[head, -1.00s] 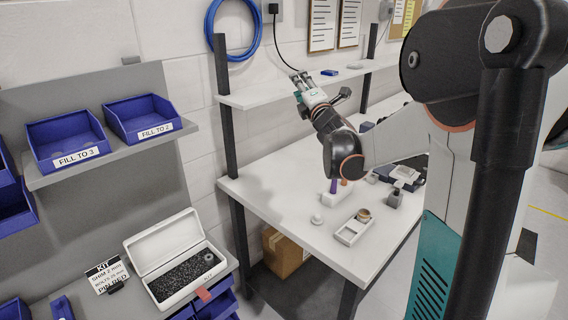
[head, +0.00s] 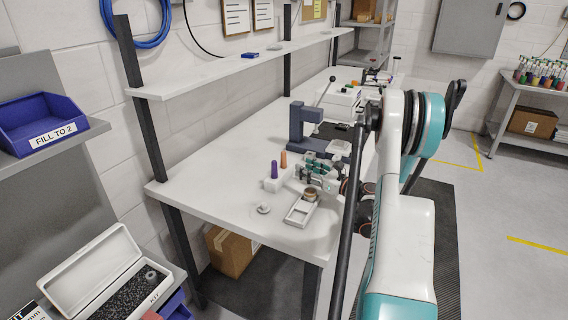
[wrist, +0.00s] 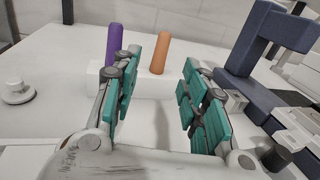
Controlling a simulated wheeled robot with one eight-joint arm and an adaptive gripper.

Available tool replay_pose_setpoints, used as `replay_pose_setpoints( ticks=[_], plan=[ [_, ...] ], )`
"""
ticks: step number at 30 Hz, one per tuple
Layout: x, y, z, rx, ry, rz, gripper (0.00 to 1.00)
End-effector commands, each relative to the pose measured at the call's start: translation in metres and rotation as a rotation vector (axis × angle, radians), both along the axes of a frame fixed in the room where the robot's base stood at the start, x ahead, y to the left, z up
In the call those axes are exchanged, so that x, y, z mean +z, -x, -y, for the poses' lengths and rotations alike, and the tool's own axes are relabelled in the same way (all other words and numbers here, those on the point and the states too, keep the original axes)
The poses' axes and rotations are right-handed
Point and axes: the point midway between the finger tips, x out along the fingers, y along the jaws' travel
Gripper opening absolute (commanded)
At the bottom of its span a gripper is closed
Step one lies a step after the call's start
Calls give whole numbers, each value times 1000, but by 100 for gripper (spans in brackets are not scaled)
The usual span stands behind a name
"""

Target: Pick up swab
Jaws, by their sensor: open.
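A purple upright stick (head: 274,170) and an orange upright stick (head: 283,160) stand in a small white block (head: 272,185) on the white bench. I cannot tell which of them is the swab. In the wrist view the purple stick (wrist: 114,40) is by the left finger, and the orange stick (wrist: 161,53) shows between the fingers, beyond them. The white block (wrist: 150,84) lies ahead, partly hidden by the left finger. My gripper (wrist: 160,66), with teal pads, is open and empty. In the head view my gripper (head: 312,172) is low over the bench, right of the block.
A dark blue press (head: 297,122) stands behind the sticks. A white tray (head: 299,213) with a brown round piece (head: 310,194) lies in front of my gripper. A small white knob (head: 263,208) sits near the bench's front edge. A shelf (head: 215,75) runs above the bench's back.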

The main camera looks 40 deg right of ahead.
Motion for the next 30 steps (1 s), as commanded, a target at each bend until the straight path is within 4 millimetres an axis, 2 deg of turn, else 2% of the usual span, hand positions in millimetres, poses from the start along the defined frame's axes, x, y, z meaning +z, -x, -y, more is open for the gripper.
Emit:
replay_pose_setpoints(
  ticks=[3,9,17,25,30],
  plan=[
    [-1,-26,-5,4,-1,1,40],
    [0,-56,-8,1,-2,2,40],
    [1,-70,-9,0,-3,2,40],
    [-1,-106,-11,1,-3,2,40],
    [1,-117,-12,0,-3,2,40]
  ],
)
